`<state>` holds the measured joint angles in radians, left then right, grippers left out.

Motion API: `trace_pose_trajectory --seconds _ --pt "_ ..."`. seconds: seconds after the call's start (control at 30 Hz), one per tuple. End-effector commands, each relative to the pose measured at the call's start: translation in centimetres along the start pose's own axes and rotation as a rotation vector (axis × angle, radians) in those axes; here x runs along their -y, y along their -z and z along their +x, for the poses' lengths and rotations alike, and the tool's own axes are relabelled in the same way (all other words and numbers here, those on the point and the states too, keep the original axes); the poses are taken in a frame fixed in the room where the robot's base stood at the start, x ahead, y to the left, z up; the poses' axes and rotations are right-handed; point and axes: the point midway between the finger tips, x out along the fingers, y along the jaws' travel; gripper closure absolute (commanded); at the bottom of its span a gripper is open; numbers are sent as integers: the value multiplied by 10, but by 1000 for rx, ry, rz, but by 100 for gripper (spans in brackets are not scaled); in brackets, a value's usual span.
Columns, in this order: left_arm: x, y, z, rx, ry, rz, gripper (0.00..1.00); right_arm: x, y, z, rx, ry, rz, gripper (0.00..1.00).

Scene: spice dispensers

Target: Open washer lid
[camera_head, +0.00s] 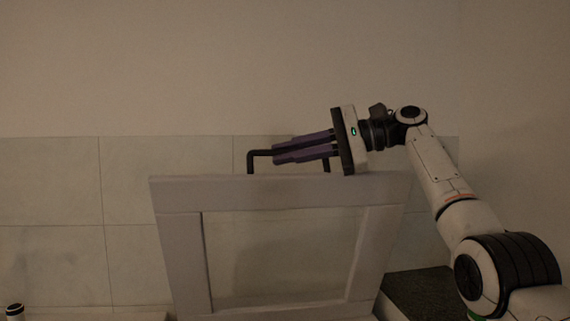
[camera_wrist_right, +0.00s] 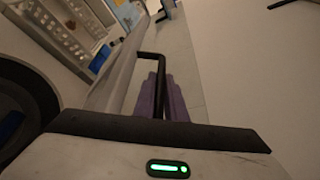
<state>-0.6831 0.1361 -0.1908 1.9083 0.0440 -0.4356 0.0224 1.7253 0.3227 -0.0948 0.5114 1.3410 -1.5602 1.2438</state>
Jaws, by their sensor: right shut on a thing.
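The washer lid (camera_head: 178,245) is a pale framed panel with a see-through middle. In the head view it stands raised and tilted, with the wall behind it. The fingers hide part of the handle. My left gripper is not in view.
A dark speckled counter (camera_head: 425,285) lies right of the lid, under my right arm. A small dark and white container (camera_head: 15,311) stands at the lower left. The tiled wall (camera_head: 50,190) is behind. The right wrist view shows blue items (camera_wrist_right: 102,57) near the lid.

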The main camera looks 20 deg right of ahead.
Motion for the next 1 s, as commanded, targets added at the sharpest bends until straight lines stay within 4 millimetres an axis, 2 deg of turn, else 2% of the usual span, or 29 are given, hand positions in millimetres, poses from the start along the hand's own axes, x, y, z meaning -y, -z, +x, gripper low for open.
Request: trace_pose_trajectory --seconds 0.03,0.4,0.43,0.53,0.87,1.0 --pt "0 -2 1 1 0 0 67 -3 5 1 -10 -3 9 100" --pt "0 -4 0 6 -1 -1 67 -3 6 0 -12 -4 9 100" --pt "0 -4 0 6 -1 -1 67 -3 6 0 -12 -4 9 86" --pt "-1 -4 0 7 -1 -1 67 -3 5 0 -11 -4 8 71" --pt "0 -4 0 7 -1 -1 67 -1 2 -3 -6 -2 3 71" --pt "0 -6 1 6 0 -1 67 -1 3 -20 -8 1 2 71"
